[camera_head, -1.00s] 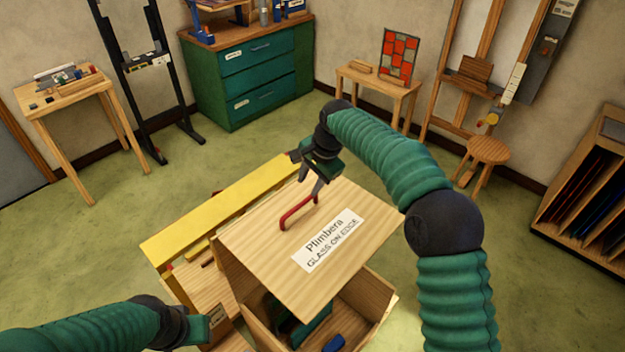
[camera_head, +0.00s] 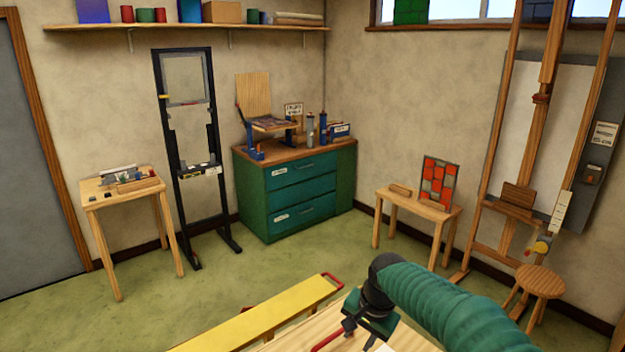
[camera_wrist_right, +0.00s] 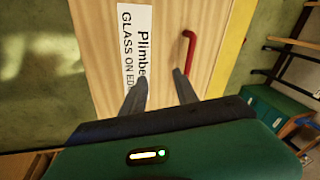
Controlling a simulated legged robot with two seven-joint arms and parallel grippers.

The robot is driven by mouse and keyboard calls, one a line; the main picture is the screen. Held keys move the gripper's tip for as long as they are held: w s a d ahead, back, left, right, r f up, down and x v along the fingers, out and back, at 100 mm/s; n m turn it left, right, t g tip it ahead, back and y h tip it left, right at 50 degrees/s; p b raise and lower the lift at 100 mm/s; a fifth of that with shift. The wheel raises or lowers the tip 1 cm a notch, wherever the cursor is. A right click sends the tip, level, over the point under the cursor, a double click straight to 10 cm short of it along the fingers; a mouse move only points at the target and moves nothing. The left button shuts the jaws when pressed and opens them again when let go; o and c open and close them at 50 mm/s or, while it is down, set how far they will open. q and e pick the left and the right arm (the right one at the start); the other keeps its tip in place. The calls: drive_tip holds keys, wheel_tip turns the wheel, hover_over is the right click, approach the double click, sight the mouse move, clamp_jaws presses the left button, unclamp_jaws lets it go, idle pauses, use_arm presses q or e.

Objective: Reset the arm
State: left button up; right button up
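My right gripper (camera_head: 360,334) is at the bottom of the head view, over a wooden crate lid (camera_head: 300,335) with a red handle (camera_head: 328,341). In the right wrist view its two fingers (camera_wrist_right: 160,88) are spread with nothing between them. The red handle (camera_wrist_right: 190,50) lies ahead and to the right of the fingertips, apart from them. The lid (camera_wrist_right: 100,70) carries a label (camera_wrist_right: 132,50) reading "Plimbe…" and "GLASS ON ED…", partly hidden by a finger. My left gripper is out of view.
A yellow-topped piece (camera_head: 265,315) lies beside the lid. Behind stand a small table (camera_head: 120,187), a black easel (camera_head: 185,150), a green cabinet (camera_head: 295,190), a bench (camera_head: 415,205) with a red leaded panel (camera_head: 438,183), and a stool (camera_head: 540,282). Green floor (camera_head: 230,285) lies open between.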

drive_tip(key=s+d+f+n, duration=0.2)
drive_tip(key=s+f, duration=0.2)
drive_tip(key=s, duration=0.4)
drive_tip(key=s+d+f+n+h+b, duration=0.1)
drive_tip(key=s+d+f+n, duration=0.1)
drive_tip(key=s, duration=0.7)
drive_tip(key=s+d+f+n+b, duration=0.1)
drive_tip(key=s+d+f+n, duration=0.2)
drive_tip(key=s+f, duration=0.3)
drive_tip(key=s+d, duration=0.1)
drive_tip(key=s, duration=0.1)
drive_tip(key=shift+s+d+f, duration=0.2)
drive_tip(key=shift+s, duration=0.2)
drive_tip(key=shift+w, duration=0.1)
